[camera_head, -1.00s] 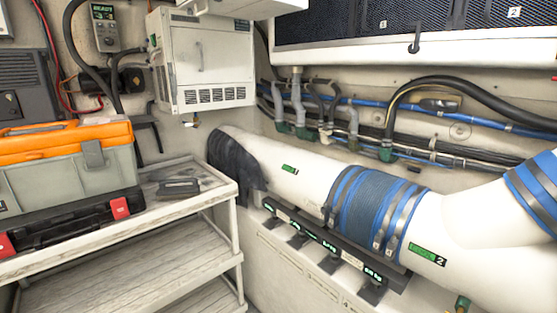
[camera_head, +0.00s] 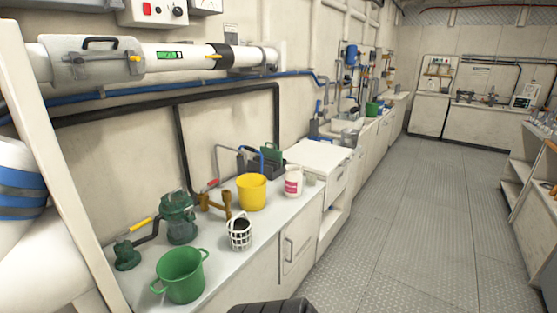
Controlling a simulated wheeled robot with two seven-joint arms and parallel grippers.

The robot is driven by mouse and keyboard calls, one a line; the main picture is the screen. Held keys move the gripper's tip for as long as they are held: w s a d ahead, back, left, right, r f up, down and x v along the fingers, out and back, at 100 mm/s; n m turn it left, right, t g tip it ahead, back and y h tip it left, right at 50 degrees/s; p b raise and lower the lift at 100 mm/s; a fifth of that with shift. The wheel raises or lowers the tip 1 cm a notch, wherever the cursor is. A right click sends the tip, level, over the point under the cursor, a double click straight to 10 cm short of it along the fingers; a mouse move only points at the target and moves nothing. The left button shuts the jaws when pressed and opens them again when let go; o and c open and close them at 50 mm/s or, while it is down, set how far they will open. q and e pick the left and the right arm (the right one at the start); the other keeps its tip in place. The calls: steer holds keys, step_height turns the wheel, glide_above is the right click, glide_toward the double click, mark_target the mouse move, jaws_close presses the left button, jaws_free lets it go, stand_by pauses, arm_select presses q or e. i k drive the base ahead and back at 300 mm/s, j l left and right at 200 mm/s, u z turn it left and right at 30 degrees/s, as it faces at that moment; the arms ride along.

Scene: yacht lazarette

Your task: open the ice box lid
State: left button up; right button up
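No thing in view is plainly marked as the ice box. A white box-like unit with a flat, closed-looking top (camera_head: 320,155) stands along the left counter, slightly higher than the worktop; I cannot tell if it is the ice box. Farther off, a white cabinet (camera_head: 432,97) and a low white unit (camera_head: 485,128) stand at the back wall; their tops are too small to read. Neither of my grippers is in view.
The counter (camera_head: 215,285) holds a green bucket (camera_head: 181,276), a green strainer (camera_head: 179,218), a yellow bucket (camera_head: 251,192), a white basket (camera_head: 240,232) and a white tub (camera_head: 293,181). The grey floor (camera_head: 400,215) is clear down the aisle. Shelves (camera_head: 520,180) line the right.

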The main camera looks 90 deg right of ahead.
mark_target(321, 158)
steer(key=z, duration=3.35)
steer(key=i, duration=0.05)
